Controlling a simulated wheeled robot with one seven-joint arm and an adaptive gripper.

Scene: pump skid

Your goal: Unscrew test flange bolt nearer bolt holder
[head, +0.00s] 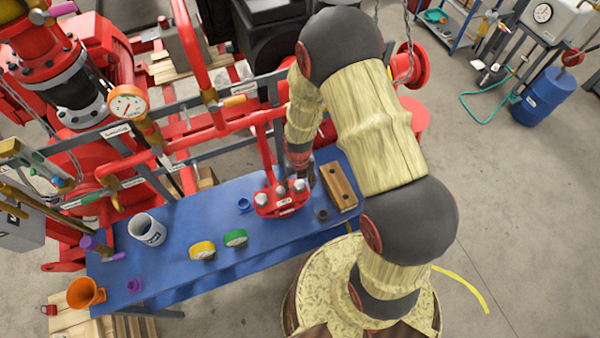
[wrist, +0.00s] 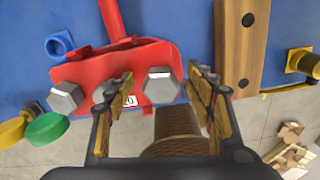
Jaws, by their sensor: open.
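The red test flange (head: 281,206) stands on the blue table and shows in the wrist view (wrist: 150,56). It carries hex-headed bolts. The bolt nearer the holder (wrist: 160,85) is at the flange's right end in the wrist view. Another bolt (wrist: 66,98) is at the left end, and a third is partly hidden behind my left finger. The wooden bolt holder (head: 339,187), with two dark holes, lies right of the flange; it also shows in the wrist view (wrist: 241,50). My gripper (wrist: 162,80) is open, its fingers either side of the nearer bolt with visible gaps. Contact is not seen.
A blue ring (head: 244,204), a dark ring (head: 322,214), yellow tape (head: 203,250) and green tape (head: 235,238) lie near the flange. A white cup (head: 147,229) stands farther left. Red piping (head: 190,143) runs behind the table.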

